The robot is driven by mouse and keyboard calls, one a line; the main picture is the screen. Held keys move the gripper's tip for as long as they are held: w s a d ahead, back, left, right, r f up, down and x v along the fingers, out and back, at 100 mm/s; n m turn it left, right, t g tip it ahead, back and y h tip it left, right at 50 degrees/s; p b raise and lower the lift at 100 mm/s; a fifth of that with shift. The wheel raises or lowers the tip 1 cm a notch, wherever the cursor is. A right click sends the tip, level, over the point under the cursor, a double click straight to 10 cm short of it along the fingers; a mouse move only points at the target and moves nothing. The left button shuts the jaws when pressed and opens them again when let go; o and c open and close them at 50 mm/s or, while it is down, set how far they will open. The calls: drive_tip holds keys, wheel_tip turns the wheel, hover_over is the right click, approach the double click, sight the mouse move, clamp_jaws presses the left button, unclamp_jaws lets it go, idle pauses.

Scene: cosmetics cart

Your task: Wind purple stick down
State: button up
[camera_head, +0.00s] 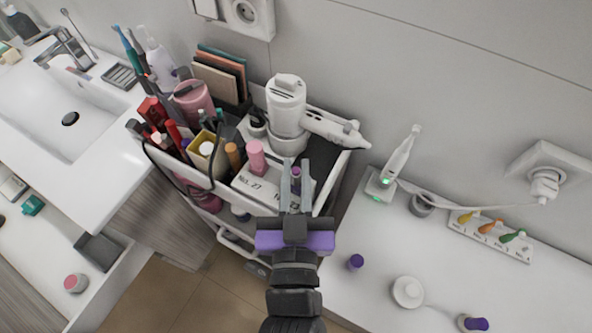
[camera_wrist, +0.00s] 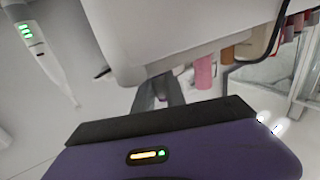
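The purple stick (camera_head: 295,176) stands upright in the cart, at the labelled white holder, to the right of a pink stick (camera_head: 257,157). My gripper (camera_head: 295,183) reaches over the cart's front edge with one finger on each side of the purple stick, and looks shut on it. In the wrist view, a bit of purple (camera_wrist: 161,101) shows between the grey fingers, and the pink stick (camera_wrist: 204,73) is beside them. The stick's lower part is hidden by the fingers and the holder.
The cart's rim (camera_head: 331,190) is close to my fingers. A white hair dryer (camera_head: 287,103) stands behind. Bottles and tubes crowd the cart's left. On the right counter are a small purple cap (camera_head: 355,262), a round white jar (camera_head: 407,291) and a charging toothbrush (camera_head: 400,155).

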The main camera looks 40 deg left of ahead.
clamp_jaws()
